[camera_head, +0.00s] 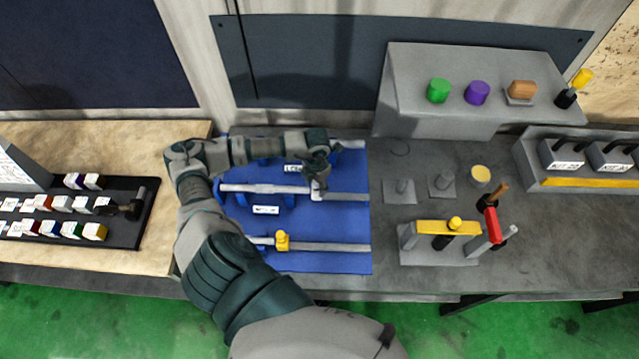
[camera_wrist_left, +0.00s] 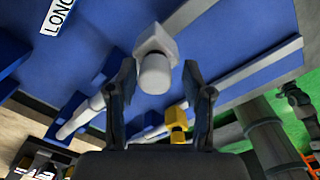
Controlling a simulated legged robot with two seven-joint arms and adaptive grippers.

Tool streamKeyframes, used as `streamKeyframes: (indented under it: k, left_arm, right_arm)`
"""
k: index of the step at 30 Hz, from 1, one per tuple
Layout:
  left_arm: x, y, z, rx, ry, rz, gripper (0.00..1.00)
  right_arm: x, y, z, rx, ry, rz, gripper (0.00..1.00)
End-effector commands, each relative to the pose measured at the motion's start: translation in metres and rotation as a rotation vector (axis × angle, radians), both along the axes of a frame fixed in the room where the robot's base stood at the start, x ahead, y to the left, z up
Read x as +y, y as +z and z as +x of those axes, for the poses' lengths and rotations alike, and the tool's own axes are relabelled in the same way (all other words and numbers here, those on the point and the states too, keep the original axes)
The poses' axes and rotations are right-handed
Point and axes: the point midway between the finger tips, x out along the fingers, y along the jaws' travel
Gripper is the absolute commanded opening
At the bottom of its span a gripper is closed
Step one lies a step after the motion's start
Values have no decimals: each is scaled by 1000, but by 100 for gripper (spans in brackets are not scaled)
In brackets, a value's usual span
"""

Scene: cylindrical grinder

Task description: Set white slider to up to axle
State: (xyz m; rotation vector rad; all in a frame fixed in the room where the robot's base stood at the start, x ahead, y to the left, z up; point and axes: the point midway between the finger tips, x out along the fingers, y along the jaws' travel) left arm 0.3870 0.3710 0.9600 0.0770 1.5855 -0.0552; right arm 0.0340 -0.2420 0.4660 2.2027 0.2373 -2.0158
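The white slider (camera_head: 318,194) sits on the middle rail of the blue fixture, near the right end of the pale axle (camera_head: 262,188). In the left wrist view the white slider (camera_wrist_left: 155,62) lies between the spread fingertips, with blue showing on both sides. The axle (camera_wrist_left: 84,119) runs to the lower left there, partly behind a finger. Whether slider and axle touch is hidden. My left gripper (camera_head: 317,172) reaches down over the slider; its two fingers (camera_wrist_left: 159,72) are open around it. My right gripper is not in view.
A yellow slider (camera_head: 282,241) sits on the front rail of the blue fixture (camera_head: 345,222). Right of it stand a grey stand with a yellow bar (camera_head: 448,228) and a red-handled part (camera_head: 492,224). A black tray of small blocks (camera_head: 130,232) lies left.

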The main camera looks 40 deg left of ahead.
Motion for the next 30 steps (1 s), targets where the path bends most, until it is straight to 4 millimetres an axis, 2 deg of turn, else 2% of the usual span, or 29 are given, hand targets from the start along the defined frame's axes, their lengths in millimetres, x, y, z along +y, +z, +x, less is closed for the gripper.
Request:
streamKeyframes:
  k: [3,6,9,11,14,21,24,30]
  left_arm:
    - [2,1,1,-5,1,-3,55]
    - [2,1,2,-8,1,-6,55]
    - [0,4,3,-9,0,-5,55]
    - [-1,10,4,-12,-1,-4,55]
    - [-2,26,4,-13,-1,-2,55]
    - [-7,82,3,-15,1,4,55]
    - [-6,100,3,-13,2,3,55]
    - [-2,119,2,-8,2,-1,55]
  right_arm:
    - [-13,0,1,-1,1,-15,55]
    - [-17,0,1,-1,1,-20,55]
    - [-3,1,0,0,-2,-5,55]
    - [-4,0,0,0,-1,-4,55]
    - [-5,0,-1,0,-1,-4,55]
    - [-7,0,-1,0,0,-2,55]
    - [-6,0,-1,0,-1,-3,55]
    - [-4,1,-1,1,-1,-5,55]
